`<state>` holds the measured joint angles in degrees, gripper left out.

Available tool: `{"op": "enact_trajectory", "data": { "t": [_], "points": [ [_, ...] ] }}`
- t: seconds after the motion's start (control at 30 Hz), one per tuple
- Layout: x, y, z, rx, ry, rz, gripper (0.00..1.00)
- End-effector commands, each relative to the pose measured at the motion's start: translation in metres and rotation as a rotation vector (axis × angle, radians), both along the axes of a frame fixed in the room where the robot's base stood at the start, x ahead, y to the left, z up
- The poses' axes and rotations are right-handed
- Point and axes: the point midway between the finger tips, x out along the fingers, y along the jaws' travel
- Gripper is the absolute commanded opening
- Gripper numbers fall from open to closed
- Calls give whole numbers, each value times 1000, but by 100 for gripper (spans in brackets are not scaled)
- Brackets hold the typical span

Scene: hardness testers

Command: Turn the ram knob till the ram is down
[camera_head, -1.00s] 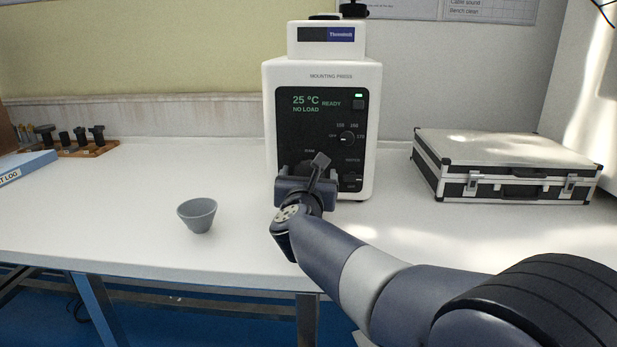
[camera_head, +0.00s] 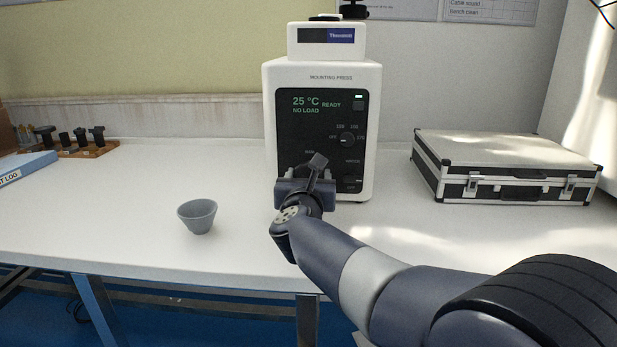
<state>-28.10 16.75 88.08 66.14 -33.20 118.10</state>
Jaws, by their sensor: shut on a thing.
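The mounting press (camera_head: 372,125) stands upright on the bench, with a black front panel reading 25 °C, READY and NO LOAD. My gripper (camera_head: 308,178) is at the lower left of this panel, just under a small label that seems to read RAM. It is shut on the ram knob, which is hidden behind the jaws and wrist. The ram itself cannot be made out. The heat dial (camera_head: 347,140) shows uncovered above and right of my gripper, with its pointer to the left.
A grey cup (camera_head: 198,217) stands on the white bench (camera_head: 130,220) left of my arm. A black and silver case (camera_head: 505,165) lies at the right. A wooden rack (camera_head: 88,150) of dark tools and a blue log book (camera_head: 22,170) are at the far left.

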Motion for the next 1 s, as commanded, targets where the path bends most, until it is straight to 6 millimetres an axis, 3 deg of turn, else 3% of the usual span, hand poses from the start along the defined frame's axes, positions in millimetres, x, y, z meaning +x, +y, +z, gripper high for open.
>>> {"op": "enact_trajectory", "data": {
  "t": [0.27, 1.0],
  "points": [
    [0, 1, 1, -178, 7, 1, 37],
    [0, 6, -1, -880, 31, 1, 37]
  ]
}}
